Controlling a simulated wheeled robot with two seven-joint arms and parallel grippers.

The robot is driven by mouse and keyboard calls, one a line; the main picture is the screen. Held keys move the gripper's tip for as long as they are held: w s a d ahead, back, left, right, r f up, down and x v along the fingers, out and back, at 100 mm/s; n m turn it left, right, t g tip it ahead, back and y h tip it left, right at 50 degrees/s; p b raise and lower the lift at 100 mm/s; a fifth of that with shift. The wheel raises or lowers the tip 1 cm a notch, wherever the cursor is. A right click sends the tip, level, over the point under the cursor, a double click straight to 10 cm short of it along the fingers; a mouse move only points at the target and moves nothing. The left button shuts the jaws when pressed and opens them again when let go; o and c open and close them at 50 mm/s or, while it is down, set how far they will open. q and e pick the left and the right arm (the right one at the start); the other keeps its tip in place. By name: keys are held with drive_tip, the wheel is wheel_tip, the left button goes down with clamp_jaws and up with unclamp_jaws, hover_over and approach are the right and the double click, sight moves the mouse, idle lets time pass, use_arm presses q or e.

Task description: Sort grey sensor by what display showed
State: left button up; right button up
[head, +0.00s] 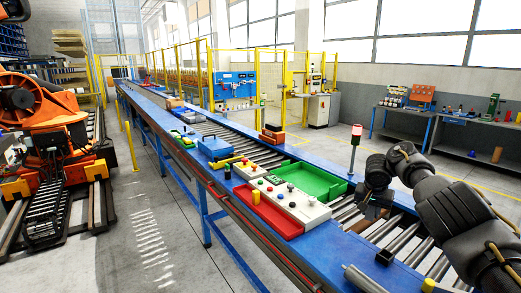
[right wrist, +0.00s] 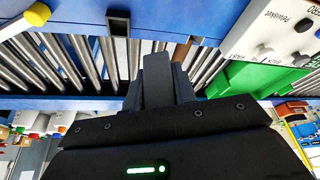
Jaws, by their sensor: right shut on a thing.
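My right gripper (head: 373,198) is over the roller conveyor just right of the green tray. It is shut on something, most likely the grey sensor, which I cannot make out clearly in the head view. In the right wrist view a dark grey block (right wrist: 157,78) stands at the jaws, and I cannot tell whether it is sensor or finger. A white panel (head: 288,199) with coloured knobs and buttons stands between the green tray (head: 313,178) and the red tray (head: 268,214). Its display is too small to read. My left gripper is not in view.
The blue conveyor line carries a small black square holder (head: 385,257) on its near rail. A light with a red top (head: 356,138) stands behind the green tray. A blue box (head: 215,147) and further trays sit farther up the line. Bare rollers lie around the gripper.

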drive_tip(key=s+a+r+n+y, duration=0.2)
drive_tip(key=s+a+r+n, duration=0.2)
drive_tip(key=a+r, duration=0.3)
drive_tip(key=s+a+r+n+y, duration=0.1)
drive_tip(key=s+a+r+n, duration=0.3)
drive_tip(key=a+r, duration=0.35)
drive_tip(key=s+a+n+y, duration=0.2)
drive_tip(key=s+a+n, duration=0.35)
drive_tip(key=s, duration=0.25)
drive_tip(key=s+d+f+n+g+y, duration=0.1)
drive_tip(key=s+d+f+n, duration=0.15)
drive_tip(key=s+f, duration=0.45)
drive_tip(key=s+d+f+n, duration=0.1)
drive_tip(key=s+d+f, duration=0.25)
drive_tip(key=s, duration=0.55)
wheel_tip(320, 180, down, 14)
drive_tip(key=b, duration=1.3)
drive_tip(key=shift+a+f+b, duration=0.25)
drive_tip(key=shift+a+b, duration=0.05)
drive_tip(key=shift+a, duration=0.15)
